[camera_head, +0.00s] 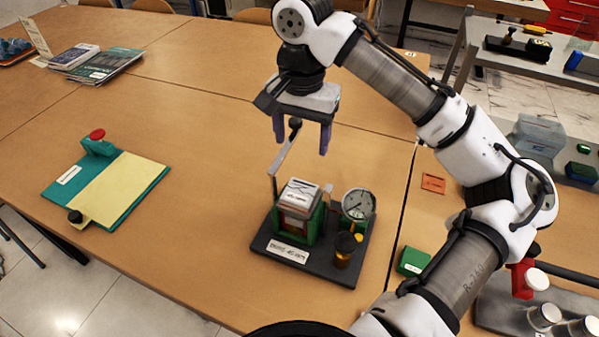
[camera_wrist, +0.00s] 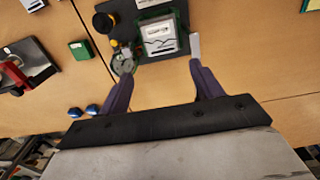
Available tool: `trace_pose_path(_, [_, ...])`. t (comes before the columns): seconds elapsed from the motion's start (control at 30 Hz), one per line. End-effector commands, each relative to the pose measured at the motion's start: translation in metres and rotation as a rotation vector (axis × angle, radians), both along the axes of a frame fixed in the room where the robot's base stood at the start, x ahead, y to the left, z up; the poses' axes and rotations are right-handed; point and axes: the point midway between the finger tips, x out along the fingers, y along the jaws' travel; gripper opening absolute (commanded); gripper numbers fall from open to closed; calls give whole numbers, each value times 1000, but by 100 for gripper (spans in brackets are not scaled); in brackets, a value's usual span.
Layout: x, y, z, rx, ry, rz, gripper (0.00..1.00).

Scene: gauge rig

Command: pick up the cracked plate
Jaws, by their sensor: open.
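The cracked plate (camera_head: 300,194) is a pale square with a dark jagged line on its face. It sits at the top of a green holder (camera_head: 287,221) on the dark gauge rig base (camera_head: 322,268). In the wrist view the plate (camera_wrist: 159,37) lies beyond my fingertips, roughly between their lines. My gripper (camera_head: 301,143) is open and empty, pointing down above the rig and apart from the plate. It also shows in the wrist view (camera_wrist: 161,78), fingers spread wide.
A raised lever (camera_head: 284,154) with a black knob stands close beside my gripper. A round gauge (camera_head: 358,204) and a black-and-yellow knob (camera_head: 345,247) flank the holder. A teal-and-yellow board (camera_head: 110,190) lies left; the table between is clear. A green box (camera_head: 413,261) is at right.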

Motion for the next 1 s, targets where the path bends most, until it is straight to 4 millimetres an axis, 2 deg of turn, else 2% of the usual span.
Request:
trace_pose_path(0.17, [-1,-2,-13,-3,9,-5,65])
trace_pose_path(0.5, [-2,-2,-73,-3,7,-7,65])
trace_pose_path(0.77, [-3,0,-92,-3,5,-4,65])
trace_pose_path(1.0, [-7,3,-125,-3,7,-5,65])
